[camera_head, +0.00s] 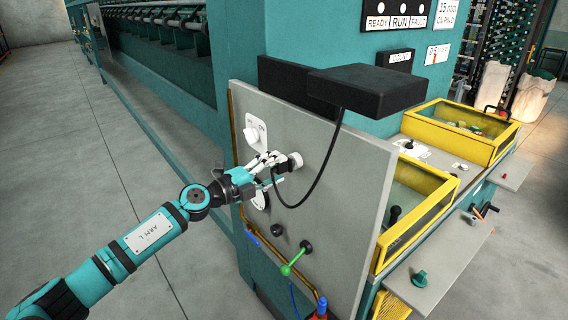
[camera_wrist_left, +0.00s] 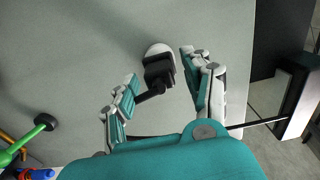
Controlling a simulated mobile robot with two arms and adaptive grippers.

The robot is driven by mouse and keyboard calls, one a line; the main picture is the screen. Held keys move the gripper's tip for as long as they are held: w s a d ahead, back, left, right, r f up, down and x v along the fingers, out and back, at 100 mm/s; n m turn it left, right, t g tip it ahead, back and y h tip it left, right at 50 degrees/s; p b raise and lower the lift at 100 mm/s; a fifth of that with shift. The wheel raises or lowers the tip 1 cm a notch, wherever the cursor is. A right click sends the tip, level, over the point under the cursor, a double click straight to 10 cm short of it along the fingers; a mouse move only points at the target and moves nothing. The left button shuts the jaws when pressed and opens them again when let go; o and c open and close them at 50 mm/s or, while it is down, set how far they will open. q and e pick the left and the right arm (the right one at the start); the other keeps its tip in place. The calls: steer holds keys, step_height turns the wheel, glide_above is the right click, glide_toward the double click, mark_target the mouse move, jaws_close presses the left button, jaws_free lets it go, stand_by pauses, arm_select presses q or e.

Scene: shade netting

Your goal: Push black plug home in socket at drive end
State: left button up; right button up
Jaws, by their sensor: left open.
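The black plug (camera_wrist_left: 158,70) is at the round white socket (camera_wrist_left: 158,49) on the grey panel (camera_head: 330,190). It covers part of the socket's face; how deep it sits I cannot tell. A black cable (camera_head: 325,165) loops from the black box (camera_head: 368,90) down towards the plug. My right gripper is out of view.
A white plate (camera_head: 256,134) stands out from the panel above my left gripper. Below are dark knobs (camera_head: 277,230) and a green lever (camera_head: 294,260). Yellow-framed bins (camera_head: 465,128) are at the right. The floor (camera_head: 60,140) at the left is clear.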

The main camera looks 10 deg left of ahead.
arm_select(q)
steer(key=shift+w+d, duration=0.4)
steer(key=shift+w, duration=0.1)
steer(key=shift+p, duration=0.3)
jaws_close()
stand_by(0.4)
